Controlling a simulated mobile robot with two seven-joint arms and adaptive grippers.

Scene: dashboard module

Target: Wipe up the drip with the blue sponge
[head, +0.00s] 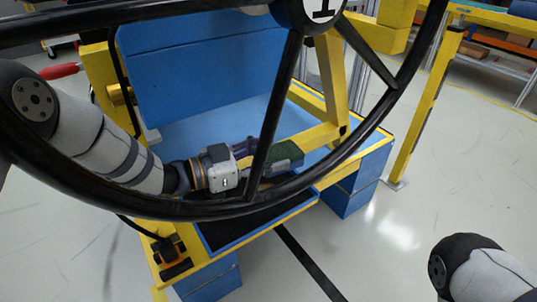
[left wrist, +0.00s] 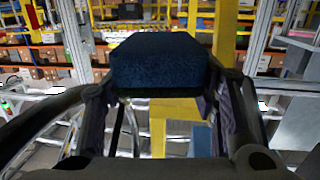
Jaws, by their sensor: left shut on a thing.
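My left gripper (head: 258,162) is shut on the blue sponge, behind the steering wheel and over the blue and yellow module. The sponge (left wrist: 155,62) sits between the two fingers in the left wrist view, dark blue with a thin green layer along its lower edge. In the head view the sponge (head: 288,153) shows a dark green face just right of a wheel spoke, which hides part of the gripper. I cannot make out the drip in either view. My right arm enters at the lower right of the head view, but its gripper is out of view.
The black steering wheel (head: 118,207) crosses in front of my left arm, its rim and spokes close to it. A blue panel (head: 200,70) stands behind the gripper. A yellow beam (head: 305,140) runs beside the sponge. A black-lined tray (head: 250,232) lies below the wheel.

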